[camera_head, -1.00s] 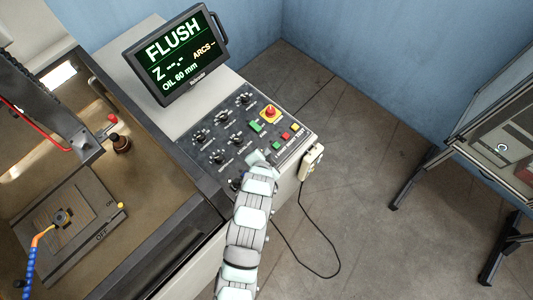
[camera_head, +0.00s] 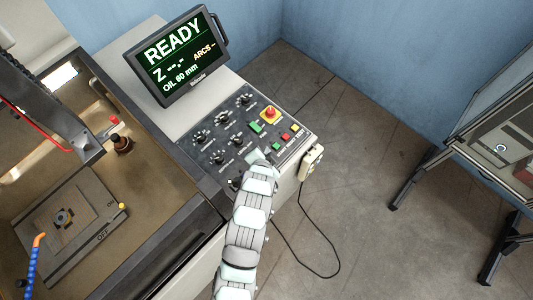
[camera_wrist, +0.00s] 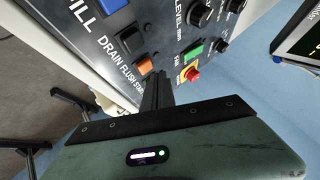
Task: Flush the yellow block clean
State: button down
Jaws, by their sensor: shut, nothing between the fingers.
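The block (camera_head: 64,217) sits on the plate (camera_head: 88,243) in the tank at the left in the head view. It is small there, and I cannot make out its yellow colour or whether dirt is on it. A blue hose with an orange tip (camera_head: 38,240) points up beside it, with no stream showing. My gripper (camera_wrist: 156,92) is shut and empty, its dark fingers close to the orange button (camera_wrist: 145,65) on the panel; I cannot tell whether they touch it. My pale arm covers the panel's lower part in the head view. The screen (camera_head: 180,55) reads READY.
The control panel (camera_head: 205,155) carries several dark knobs, a red emergency stop (camera_head: 270,112) and a green button (camera_head: 255,127). A handheld pendant (camera_head: 311,160) hangs on the cabinet's right side with its cable on the floor. Open floor lies to the right.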

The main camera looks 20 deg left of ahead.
jog(key=shift+r+p, duration=1.2)
jog(key=shift+r, duration=1.3)
